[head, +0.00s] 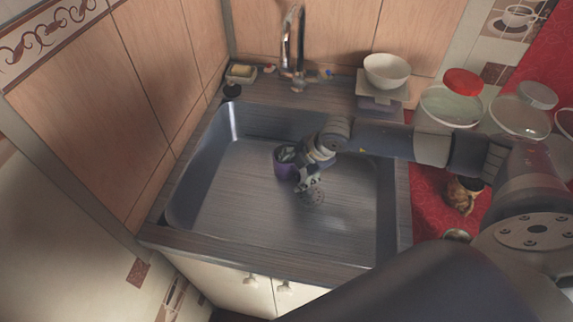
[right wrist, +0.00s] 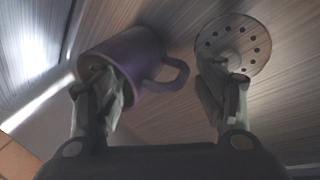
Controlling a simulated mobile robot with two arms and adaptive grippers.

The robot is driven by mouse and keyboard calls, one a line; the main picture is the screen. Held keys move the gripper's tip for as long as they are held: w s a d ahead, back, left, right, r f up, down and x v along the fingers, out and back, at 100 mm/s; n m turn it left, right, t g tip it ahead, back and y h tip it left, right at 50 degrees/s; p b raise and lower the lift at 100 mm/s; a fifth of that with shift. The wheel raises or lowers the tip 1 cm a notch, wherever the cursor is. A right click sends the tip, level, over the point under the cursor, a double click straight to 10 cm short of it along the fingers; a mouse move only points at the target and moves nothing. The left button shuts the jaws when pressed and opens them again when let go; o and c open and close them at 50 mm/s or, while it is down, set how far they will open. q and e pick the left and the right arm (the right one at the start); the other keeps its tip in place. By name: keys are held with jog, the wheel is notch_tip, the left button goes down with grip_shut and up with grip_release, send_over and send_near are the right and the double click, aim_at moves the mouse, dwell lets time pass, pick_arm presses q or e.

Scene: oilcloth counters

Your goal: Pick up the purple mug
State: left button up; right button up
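The purple mug (head: 282,169) is in the sink, partly hidden behind my right gripper (head: 308,178). In the right wrist view the mug (right wrist: 140,55) appears tilted, with its handle (right wrist: 178,75) toward the right. My right gripper (right wrist: 158,72) is open, its fingers wide apart. The left finger overlaps the mug's body and the handle lies between the two fingers. I cannot tell whether a finger touches the mug. My left gripper is not in view.
The sink's (head: 225,195) walls surround the gripper. The drain (right wrist: 235,45) is beside the right finger. A faucet (head: 295,45) stands behind. A white bowl (head: 387,71) sits on a scale, and glass jars (head: 450,104) stand on the red counter at right.

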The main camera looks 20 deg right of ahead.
aim_at(291, 167)
grip_shut()
jog(key=shift+r+b, duration=0.35)
jog(key=shift+r, duration=1.3)
jog(key=s+a+r+b, duration=0.1)
jog(key=s+a, duration=0.2)
jog(key=s, duration=0.4)
jog(key=s+a+b, duration=0.2)
jog(key=s+a, duration=0.1)
jog(key=s, duration=0.4)
jog(key=shift+s+a+r, duration=0.15)
jog(key=shift+a+r, duration=0.05)
jog(key=shift+r, duration=0.15)
jog(key=shift+s, duration=0.15)
dwell(1.6)
